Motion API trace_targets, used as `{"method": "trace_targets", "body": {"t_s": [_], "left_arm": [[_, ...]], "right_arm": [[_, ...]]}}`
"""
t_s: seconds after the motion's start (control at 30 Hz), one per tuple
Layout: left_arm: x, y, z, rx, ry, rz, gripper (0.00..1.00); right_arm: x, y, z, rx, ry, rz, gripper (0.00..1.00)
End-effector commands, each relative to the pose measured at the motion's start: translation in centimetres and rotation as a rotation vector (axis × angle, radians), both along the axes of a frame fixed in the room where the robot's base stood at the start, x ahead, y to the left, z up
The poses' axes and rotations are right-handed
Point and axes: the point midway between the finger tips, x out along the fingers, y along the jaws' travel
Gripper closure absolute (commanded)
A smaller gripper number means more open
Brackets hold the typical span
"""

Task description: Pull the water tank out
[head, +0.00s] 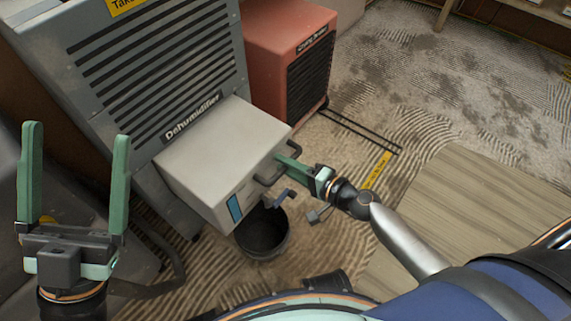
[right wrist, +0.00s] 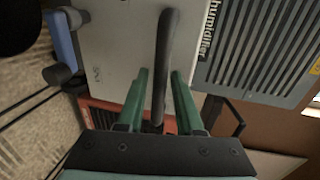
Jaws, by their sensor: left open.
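The water tank (head: 215,160), a pale grey box with a blue gauge strip, juts out from the front of the grey dehumidifier (head: 150,70). Its pale face also fills the upper middle of the right wrist view (right wrist: 120,35). A dark bar handle (head: 268,178) is on the tank's front. My right gripper (head: 283,163) is at this handle. In the right wrist view, the handle (right wrist: 166,50) runs between its two green fingers, with small gaps beside it, so the jaws look open around it. My left gripper (head: 76,150) is open and empty, left of the tank.
A dark bucket (head: 262,235) stands on the floor under the tank's front. A blue-handled lever (head: 284,195) sticks out near the tank front. A red drying machine (head: 285,50) stands behind. Patterned, stained floor lies open at the upper right, with wooden boards (head: 470,200) at right.

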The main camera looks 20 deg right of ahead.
Motion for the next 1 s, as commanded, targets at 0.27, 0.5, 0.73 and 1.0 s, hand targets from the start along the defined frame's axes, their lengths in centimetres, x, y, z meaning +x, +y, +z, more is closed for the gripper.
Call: {"method": "trace_targets", "body": {"t_s": [0.27,0.5,0.73,1.0], "left_arm": [[0.0,0.0,0.0,-0.001,-0.001,0.0,0.1],[0.0,0.0,0.0,-0.001,-0.001,0.0,0.1],[0.0,0.0,-0.1,0.0,0.0,0.001,0.1],[0.0,0.0,-0.3,0.003,0.0,0.002,0.1]], "right_arm": [[0.0,0.1,0.0,0.0,0.0,0.002,0.5],[-0.9,-0.4,0.1,0.002,0.002,0.003,0.5],[-4.3,-2.7,0.9,-0.001,0.004,0.002,0.5],[-8.3,-5.3,1.9,0.001,0.003,0.001,0.5]]}}
